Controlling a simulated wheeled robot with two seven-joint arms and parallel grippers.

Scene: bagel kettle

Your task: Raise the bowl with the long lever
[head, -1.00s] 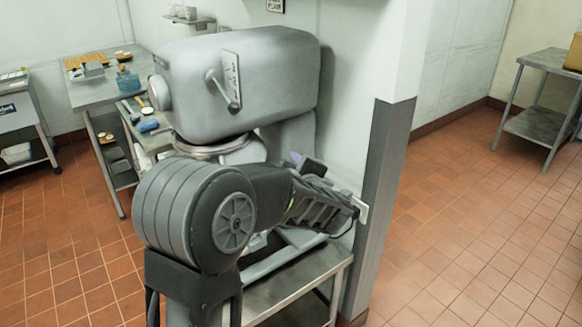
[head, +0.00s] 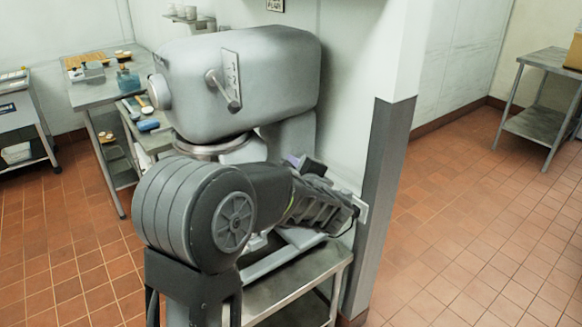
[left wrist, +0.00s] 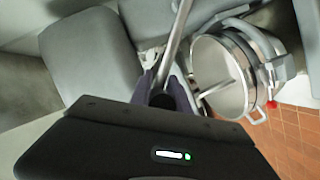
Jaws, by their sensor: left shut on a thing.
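The large grey mixer (head: 235,85) stands in the middle of the head view. The bowl, a shiny steel vessel (left wrist: 220,75), shows at the right of the left wrist view, in a grey cradle with a red knob. In the head view my arm hides most of the bowl area. The long lever (left wrist: 179,35), a thin metal rod, runs down between my left gripper's fingers (left wrist: 167,88). That gripper is shut on the lever's dark end. In the head view my left gripper (head: 306,166) is beside the mixer's column, and the lever cannot be made out. My right gripper is out of view.
A short lever (head: 228,92) sits on the side of the mixer head. The mixer stands by a wall corner (head: 385,170) on a metal stand (head: 300,280). Steel tables (head: 90,92) stand behind at left. Open tiled floor (head: 470,230) lies at right.

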